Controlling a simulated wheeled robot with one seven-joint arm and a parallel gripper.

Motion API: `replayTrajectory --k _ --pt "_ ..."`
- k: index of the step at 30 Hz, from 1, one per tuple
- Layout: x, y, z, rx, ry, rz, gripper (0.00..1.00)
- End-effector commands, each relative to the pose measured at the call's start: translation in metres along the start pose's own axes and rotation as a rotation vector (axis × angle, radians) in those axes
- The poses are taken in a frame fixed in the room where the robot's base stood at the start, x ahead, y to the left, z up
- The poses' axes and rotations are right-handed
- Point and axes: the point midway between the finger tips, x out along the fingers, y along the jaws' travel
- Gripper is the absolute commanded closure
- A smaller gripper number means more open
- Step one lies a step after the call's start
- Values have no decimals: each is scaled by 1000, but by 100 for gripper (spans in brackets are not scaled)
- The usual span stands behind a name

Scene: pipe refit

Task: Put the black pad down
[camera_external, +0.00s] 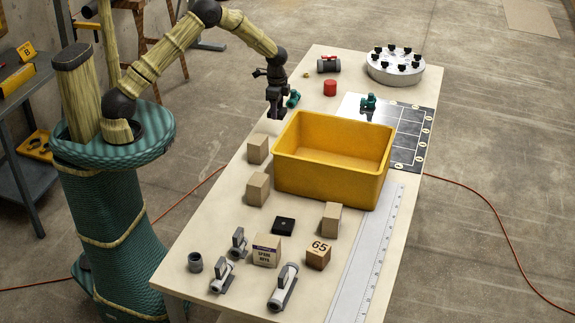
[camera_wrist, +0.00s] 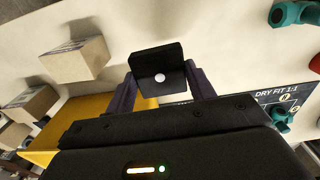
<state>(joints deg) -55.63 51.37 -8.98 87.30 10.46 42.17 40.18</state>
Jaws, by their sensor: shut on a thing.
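My gripper (camera_external: 277,104) is over the table, by the back left corner of the yellow bin. In the wrist view, its two dark fingers are shut on a black pad (camera_wrist: 157,62) with a round white spot. The pad is tilted in that view, with pale table surface behind it. Whether it touches the table is unclear. In the external view the held pad blends with the dark fingers. Another black pad (camera_external: 284,225) lies flat on the table, in front of the bin among the boxes.
The yellow bin (camera_external: 330,178) is empty. Cardboard boxes (camera_external: 258,188) stand left of and before it. Teal fittings (camera_external: 368,102), a red cylinder (camera_external: 330,88) and a round silver flange (camera_external: 395,67) are toward the back. A marked dark board (camera_external: 408,140) lies right. Grey valves (camera_external: 283,288) stand in front.

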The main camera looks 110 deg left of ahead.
Motion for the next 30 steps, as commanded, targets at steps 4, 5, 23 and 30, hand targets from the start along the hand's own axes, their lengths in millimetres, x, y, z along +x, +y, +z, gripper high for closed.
replayTrajectory --k 4,5,23,30 --pt "-1 0 0 0 1 -1 71" --pt "-2 0 0 0 1 -1 71" --pt "-80 12 -26 9 1 -1 71" --pt "-78 42 -80 18 1 -2 71"
